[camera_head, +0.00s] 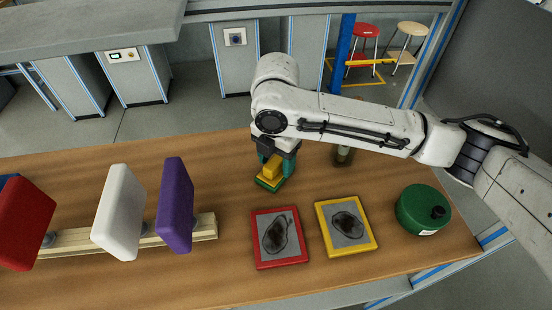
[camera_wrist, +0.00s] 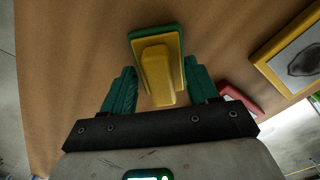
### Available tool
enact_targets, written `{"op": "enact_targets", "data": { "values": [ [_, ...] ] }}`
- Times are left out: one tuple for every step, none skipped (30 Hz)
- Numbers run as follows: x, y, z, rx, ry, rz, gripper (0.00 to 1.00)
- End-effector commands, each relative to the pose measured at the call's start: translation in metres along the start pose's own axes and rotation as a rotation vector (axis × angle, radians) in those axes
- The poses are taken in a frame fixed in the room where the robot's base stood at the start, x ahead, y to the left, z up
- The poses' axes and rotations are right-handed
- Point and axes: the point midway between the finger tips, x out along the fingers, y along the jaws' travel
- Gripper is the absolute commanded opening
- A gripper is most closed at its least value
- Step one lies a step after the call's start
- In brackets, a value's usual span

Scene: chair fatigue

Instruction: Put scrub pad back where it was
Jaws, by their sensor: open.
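The scrub pad (camera_head: 271,174) has a yellow handle on a green base and lies on the wooden table below my gripper (camera_head: 276,160). In the wrist view the scrub pad (camera_wrist: 158,62) sits ahead of and partly between the two green fingers of my gripper (camera_wrist: 160,92). The fingers are spread, with a gap on each side of the yellow handle. A red-framed panel (camera_head: 256,240) and a yellow-framed panel (camera_head: 370,236) lie to the right of the pad, each with a dark smudge on a grey face.
A wooden rail (camera_head: 205,228) at left carries red (camera_head: 24,222), white (camera_head: 121,212) and purple (camera_head: 175,205) upright pads. A green round container (camera_head: 418,210) stands at right. A small bottle (camera_head: 343,156) is behind my arm. Table (camera_head: 100,285) is bare in front of the rail.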

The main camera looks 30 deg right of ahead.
Motion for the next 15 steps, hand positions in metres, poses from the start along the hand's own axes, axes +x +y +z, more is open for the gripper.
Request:
{"op": "enact_targets", "data": {
  "values": [
    [-0.004,0.001,0.0,0.0,-0.001,0.002,0.59],
    [-0.008,0.001,0.0,0.0,-0.001,0.002,0.59],
    [-0.013,0.001,0.001,0.0,-0.002,0.002,0.59],
    [-0.018,0.001,0.001,0.0,-0.002,0.003,0.59],
    [-0.023,0.001,0.0,0.0,-0.002,0.004,0.59],
    [-0.031,0.001,0.0,-0.001,-0.003,0.004,0.59],
    [-0.037,0.001,0.001,0.0,-0.002,0.005,0.59],
    [-0.043,0.001,0.0,0.0,-0.002,0.004,0.59],
    [-0.052,0.001,0.0,-0.001,-0.002,0.005,0.59],
    [-0.059,0.001,0.001,-0.001,-0.002,0.004,0.59],
    [-0.065,0.001,0.0,-0.001,-0.002,0.004,0.59],
    [-0.073,0.001,0.0,-0.002,-0.003,0.004,0.59],
    [-0.079,0.001,0.0,-0.002,-0.002,0.004,0.59],
    [-0.085,0.001,0.0,-0.001,-0.001,0.004,0.59],
    [-0.091,0.001,0.0,-0.001,-0.002,0.003,0.59]
  ]
}}
